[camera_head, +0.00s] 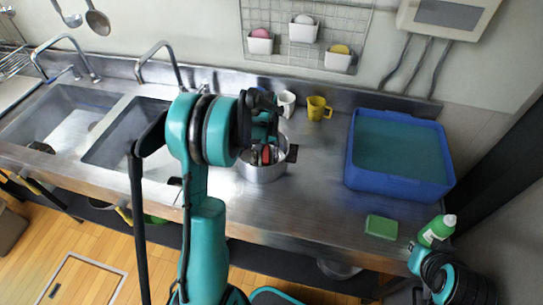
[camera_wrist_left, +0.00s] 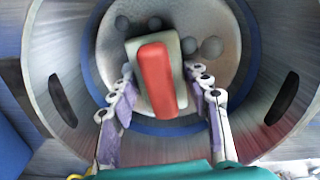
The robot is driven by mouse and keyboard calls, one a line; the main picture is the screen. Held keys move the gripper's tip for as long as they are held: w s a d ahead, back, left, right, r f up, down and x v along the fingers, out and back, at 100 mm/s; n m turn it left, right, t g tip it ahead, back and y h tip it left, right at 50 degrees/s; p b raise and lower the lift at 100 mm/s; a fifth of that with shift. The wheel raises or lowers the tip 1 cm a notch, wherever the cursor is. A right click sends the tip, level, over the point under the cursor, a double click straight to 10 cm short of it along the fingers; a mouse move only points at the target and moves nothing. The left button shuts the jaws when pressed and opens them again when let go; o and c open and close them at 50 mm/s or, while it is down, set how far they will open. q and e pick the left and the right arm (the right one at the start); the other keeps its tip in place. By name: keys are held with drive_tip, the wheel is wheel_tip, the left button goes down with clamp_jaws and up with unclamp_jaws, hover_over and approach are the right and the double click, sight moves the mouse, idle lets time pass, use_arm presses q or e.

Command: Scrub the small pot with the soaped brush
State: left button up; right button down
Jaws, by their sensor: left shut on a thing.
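The small metal pot (camera_head: 262,171) stands on the steel counter, with dark side handles. In the left wrist view I look down into the pot (camera_wrist_left: 52,70); several grey round spots show on its bottom. The brush (camera_wrist_left: 155,80), a red grip on a pale grey block, is inside the pot. My left gripper (camera_wrist_left: 165,85) reaches into the pot, its purple-padded fingers on both sides of the brush, shut on it. In the head view the left gripper (camera_head: 266,150) is over the pot, partly covering it. Whether the bristles touch the bottom is hidden.
A blue tub (camera_head: 398,188) stands to the right. A yellow mug (camera_head: 318,108) and a white cup (camera_head: 287,103) stand behind the pot. Sinks (camera_head: 62,120) lie left.

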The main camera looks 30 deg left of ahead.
use_arm(q)
drive_tip(key=shift+s+a+f, duration=0.15)
drive_tip(key=shift+a, duration=0.25)
drive_tip(key=shift+c, duration=0.6)
drive_tip(key=shift+a+r+p, duration=0.15)
drive_tip(key=shift+r+p, duration=0.4)
drive_tip(key=shift+r, duration=0.1)
drive_tip(key=shift+r+p, duration=1.45)
drive_tip(key=shift+r, duration=0.9)
drive_tip(key=shift+r, duration=0.1)
drive_tip(key=shift+r+p, duration=1)
drive_tip(key=shift+r, duration=0.4)
